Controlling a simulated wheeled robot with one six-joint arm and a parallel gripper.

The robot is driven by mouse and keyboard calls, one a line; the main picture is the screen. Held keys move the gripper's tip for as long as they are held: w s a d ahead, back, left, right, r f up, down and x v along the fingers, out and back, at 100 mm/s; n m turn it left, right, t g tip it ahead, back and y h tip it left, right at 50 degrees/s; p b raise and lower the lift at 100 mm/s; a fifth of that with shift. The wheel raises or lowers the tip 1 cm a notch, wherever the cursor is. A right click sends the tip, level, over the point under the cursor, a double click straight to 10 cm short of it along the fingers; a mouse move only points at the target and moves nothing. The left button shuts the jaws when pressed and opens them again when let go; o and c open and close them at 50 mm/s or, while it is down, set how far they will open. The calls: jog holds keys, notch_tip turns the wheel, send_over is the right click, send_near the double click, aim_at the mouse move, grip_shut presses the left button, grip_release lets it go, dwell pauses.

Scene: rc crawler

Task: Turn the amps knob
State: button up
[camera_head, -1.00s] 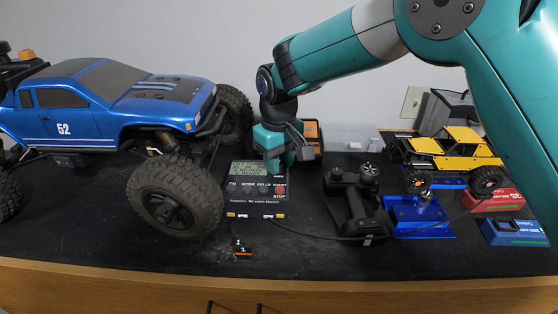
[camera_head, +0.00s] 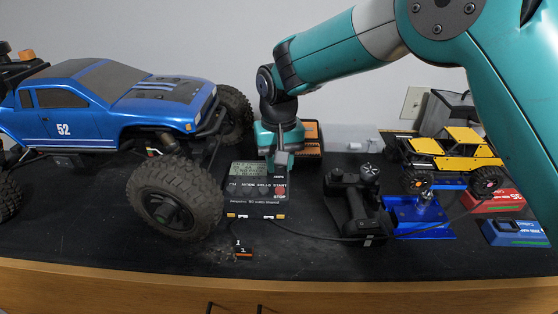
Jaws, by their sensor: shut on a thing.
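The charger (camera_head: 257,204) is a dark box with a small grey screen, a row of buttons and a red mark, lying on the black mat in the middle of the view. My gripper (camera_head: 277,165) points down over the charger's back right corner. It is shut at the place where the amps knob would be, and its fingers hide the knob. The fingertips reach down to the charger's top face.
A large blue crawler (camera_head: 110,108) stands close on the left, its front wheel (camera_head: 177,200) beside the charger. A black transmitter (camera_head: 355,200) and blue stand (camera_head: 420,215) lie to the right, with a yellow crawler (camera_head: 455,152) behind. An orange-and-black box (camera_head: 312,138) is behind my gripper.

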jog(key=o, duration=0.9)
jog(key=shift+r, duration=0.1)
notch_tip(320, 180, up, 17)
jog(key=b, duration=0.3)
jog(key=shift+r, duration=0.15)
jog(key=shift+d, duration=0.1)
